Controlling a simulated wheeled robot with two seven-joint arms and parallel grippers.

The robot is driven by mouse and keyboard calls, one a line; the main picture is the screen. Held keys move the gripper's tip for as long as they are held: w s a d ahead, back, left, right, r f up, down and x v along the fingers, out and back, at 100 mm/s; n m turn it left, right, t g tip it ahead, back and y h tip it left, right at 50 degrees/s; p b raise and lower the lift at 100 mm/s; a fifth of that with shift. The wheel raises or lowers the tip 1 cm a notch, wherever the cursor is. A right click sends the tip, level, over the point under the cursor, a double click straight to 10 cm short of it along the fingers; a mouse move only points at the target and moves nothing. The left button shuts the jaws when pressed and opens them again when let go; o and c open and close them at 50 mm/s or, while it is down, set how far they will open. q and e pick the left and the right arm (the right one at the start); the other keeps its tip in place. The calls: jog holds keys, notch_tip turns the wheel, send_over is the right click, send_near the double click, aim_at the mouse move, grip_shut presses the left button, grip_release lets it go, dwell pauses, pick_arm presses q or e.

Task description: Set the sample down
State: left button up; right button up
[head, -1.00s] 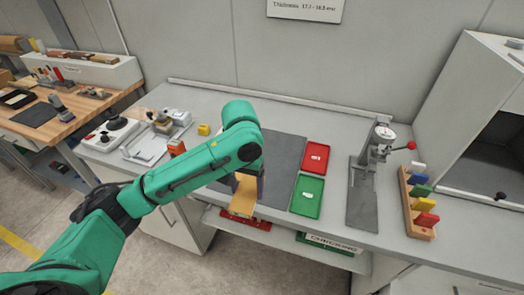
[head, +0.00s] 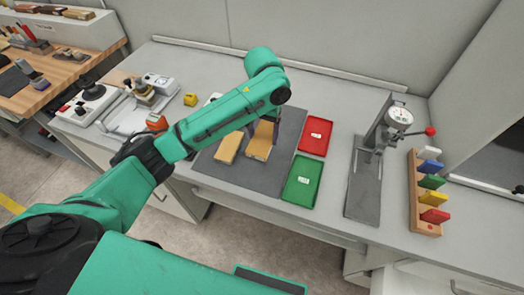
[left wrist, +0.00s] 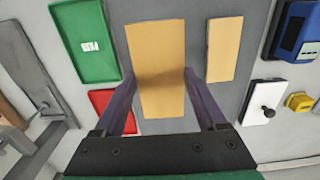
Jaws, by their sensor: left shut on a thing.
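A tan, flat rectangular sample (head: 260,147) is between the fingers of my left gripper (head: 265,129), over the dark grey mat (head: 270,178). In the left wrist view the same sample (left wrist: 156,50) fills the space between the two dark fingers, and the gripper (left wrist: 158,78) is shut on it. Whether its underside touches the mat cannot be told. A second tan piece (head: 229,147) lies on the mat just left of it, apart from it; it also shows in the left wrist view (left wrist: 223,48). My right gripper is not in view.
A green tray (head: 302,180) and a red tray (head: 316,135) lie right of the mat. Farther right stand a dial gauge stand (head: 366,175) and a wooden rack (head: 420,205) with coloured pieces. A yellow block (head: 190,99) and instruments are at left. The mat's front is clear.

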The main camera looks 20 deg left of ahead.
aim_at(263, 143)
pick_arm(q)
jog(key=f, duration=0.5)
jog(key=shift+w+a+p, duration=0.1)
jog(key=shift+w+p, duration=0.2)
jog(key=shift+p, duration=0.1)
notch_tip(263, 143, down, 6)
jog(key=shift+w+r+p, duration=0.15)
jog(key=shift+r+p, duration=0.1)
jog(key=shift+p, duration=0.05)
jog(key=shift+f, duration=0.1)
jog(key=o, duration=1.3)
jog(key=shift+f, duration=0.1)
jog(key=shift+o, duration=0.2)
notch_tip(263, 143, up, 12)
jog(key=shift+r+b, duration=0.2)
jog(key=shift+b, duration=0.7)
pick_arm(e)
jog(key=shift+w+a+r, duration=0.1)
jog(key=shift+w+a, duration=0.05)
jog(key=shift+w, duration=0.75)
pick_arm(q)
jog(key=shift+f, duration=0.1)
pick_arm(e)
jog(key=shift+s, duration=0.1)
